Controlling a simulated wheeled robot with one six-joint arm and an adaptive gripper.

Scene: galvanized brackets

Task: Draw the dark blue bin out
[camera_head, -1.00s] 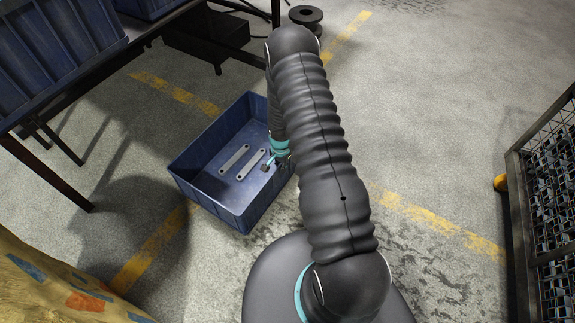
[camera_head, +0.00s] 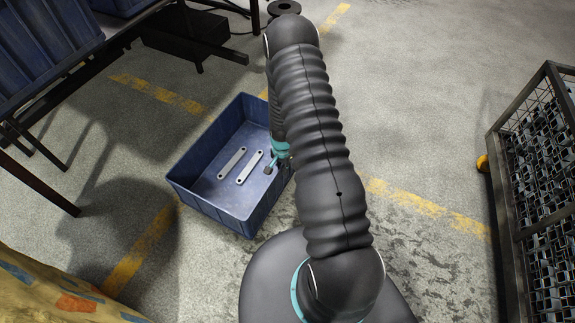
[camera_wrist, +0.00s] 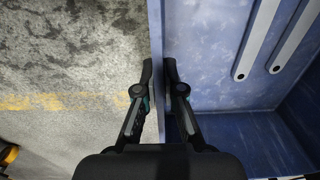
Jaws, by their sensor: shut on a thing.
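The dark blue bin (camera_head: 195,199) is an open rectangular box on the floor, left of my arm in the head view. Two pale flat metal brackets, the left one (camera_head: 231,163) and the right one (camera_head: 249,167), lie side by side on its bottom. My gripper (camera_wrist: 158,68) is shut on the bin's side wall (camera_wrist: 156,30), with one finger outside and one inside. In the head view my arm hides part of the bin's right wall, and only a bit of the gripper shows there.
A dark-framed table (camera_head: 100,56) with blue bins on it stands at upper left. A wire-mesh crate (camera_head: 497,170) full of metal parts stands at right. A yellow patterned cover (camera_head: 30,285) fills the lower left. Marked floor lies clear beyond my arm.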

